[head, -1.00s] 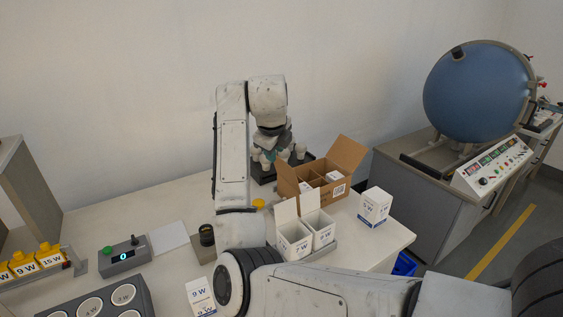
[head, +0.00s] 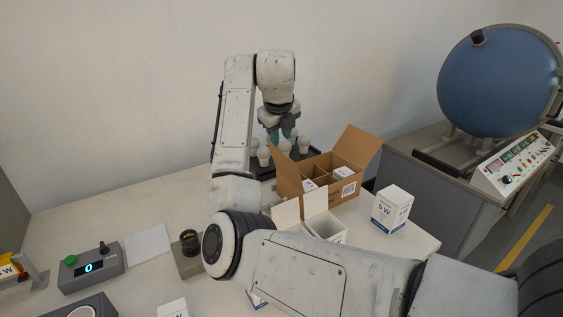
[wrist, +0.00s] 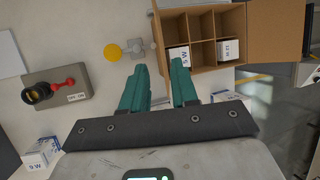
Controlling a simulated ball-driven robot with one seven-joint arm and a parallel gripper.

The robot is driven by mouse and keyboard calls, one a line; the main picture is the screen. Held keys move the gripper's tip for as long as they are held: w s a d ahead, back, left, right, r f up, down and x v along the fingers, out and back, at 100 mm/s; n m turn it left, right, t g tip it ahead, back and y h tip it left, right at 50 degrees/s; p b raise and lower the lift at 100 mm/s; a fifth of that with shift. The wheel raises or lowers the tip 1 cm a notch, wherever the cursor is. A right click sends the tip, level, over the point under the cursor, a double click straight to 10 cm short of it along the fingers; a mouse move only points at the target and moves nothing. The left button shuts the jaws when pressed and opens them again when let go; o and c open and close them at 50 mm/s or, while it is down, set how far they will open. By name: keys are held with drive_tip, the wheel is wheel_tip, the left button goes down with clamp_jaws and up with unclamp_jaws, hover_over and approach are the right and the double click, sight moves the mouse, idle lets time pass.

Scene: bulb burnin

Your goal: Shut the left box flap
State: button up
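The open cardboard box (head: 318,204) stands on the table. Its left flap (head: 288,180) stands up on the left side, and its right flap (head: 359,149) leans out to the right. In the wrist view the box's compartments (wrist: 203,24) and right flap (wrist: 275,32) show; the left flap is hard to make out there. Two small white boxes (wrist: 178,56) sit in its near compartments. My gripper (head: 282,134) is above and behind the left flap in the head view, apparently clear of it.
A dark rack with white bulbs (head: 304,145) is behind the box. White cartons (head: 325,226) stand in front, partly hidden by my arm. A 5 W carton (head: 391,210) stands to the right. A grey control box (head: 92,268) and black socket (head: 190,240) are left.

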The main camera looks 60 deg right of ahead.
sight(281, 154)
drive_tip(key=x, duration=1.1)
drive_tip(key=shift+w+d+f+p, duration=0.1)
drive_tip(key=shift+d+f+p, duration=0.1)
drive_tip(key=shift+p, duration=0.15)
drive_tip(key=shift+c, duration=0.3)
clamp_jaws()
idle(0.7)
